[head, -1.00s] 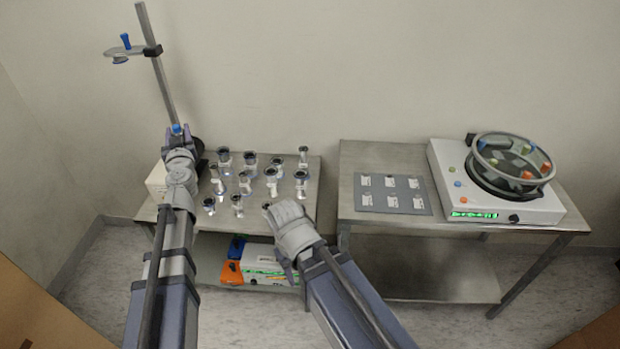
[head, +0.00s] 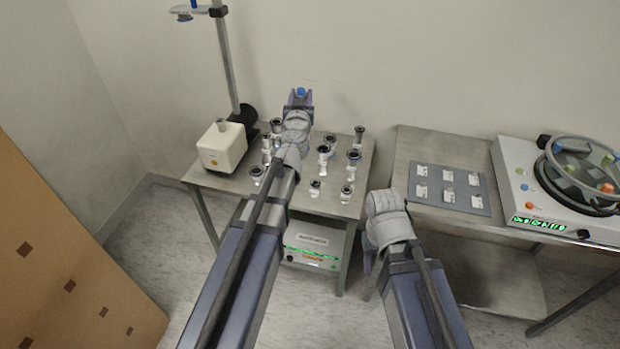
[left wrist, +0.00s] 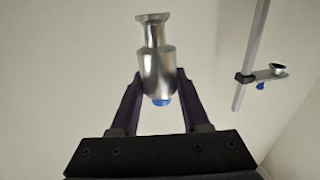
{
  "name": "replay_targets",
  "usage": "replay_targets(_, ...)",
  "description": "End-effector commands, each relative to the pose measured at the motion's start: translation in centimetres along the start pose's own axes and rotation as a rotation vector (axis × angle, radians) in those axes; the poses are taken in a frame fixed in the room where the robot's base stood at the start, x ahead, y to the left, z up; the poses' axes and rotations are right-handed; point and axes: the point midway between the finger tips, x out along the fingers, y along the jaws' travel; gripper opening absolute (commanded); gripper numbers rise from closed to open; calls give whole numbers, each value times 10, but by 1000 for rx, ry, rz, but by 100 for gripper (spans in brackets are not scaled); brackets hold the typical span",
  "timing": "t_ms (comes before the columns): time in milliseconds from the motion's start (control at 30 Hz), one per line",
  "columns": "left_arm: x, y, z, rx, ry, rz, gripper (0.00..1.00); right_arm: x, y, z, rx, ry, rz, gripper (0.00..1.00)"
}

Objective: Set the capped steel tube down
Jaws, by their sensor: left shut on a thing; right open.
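The capped steel tube (left wrist: 157,60) fills the middle of the left wrist view, a shiny cylinder with a narrow neck, a flared end and a blue cap (left wrist: 161,100). My left gripper (left wrist: 157,82) is shut on it. In the head view the left gripper (head: 298,98) is over the back of the left steel table (head: 335,208), and only the blue cap (head: 301,91) of the tube shows. My right gripper (head: 368,262) is empty in front of the gap between the tables; its fingers are mostly hidden behind its wrist.
Several steel fittings (head: 323,152) stand on the left table beside my left arm. A white device (head: 221,147) and a stand pole (head: 226,65) are at its left. The right table holds a grey mat with white labels (head: 477,200) and a white machine with a round bowl (head: 584,170).

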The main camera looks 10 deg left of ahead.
Motion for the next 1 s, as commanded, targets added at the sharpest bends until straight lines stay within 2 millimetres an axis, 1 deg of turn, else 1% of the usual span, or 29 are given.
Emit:
replay_targets(33, 1, 0, 32, 0, 0, -1, 0, 32, -3, -2, 0, 0, 0, 50)
replay_targets(400, 6, -2, 148, -1, -1, -9, 0, 147, -14, -9, 0, 0, 0, 50)
replay_targets(533, 7, -2, 186, -1, -1, -12, 0, 184, -18, -11, -1, 0, 0, 50)
replay_targets(600, 8, -2, 200, -1, -1, -13, 0, 198, -19, -12, -1, 0, 0, 50)
replay_targets(700, 9, -2, 211, -1, -1, -14, 0, 209, -20, -12, -1, 0, 0, 50)
replay_targets(933, 9, -3, 212, -1, -1, -14, 0, 211, -20, -12, -1, 0, 0, 50)
replay_targets(1000, 9, -3, 216, -1, -1, -14, 0, 215, -20, -13, -1, 0, 0, 50)
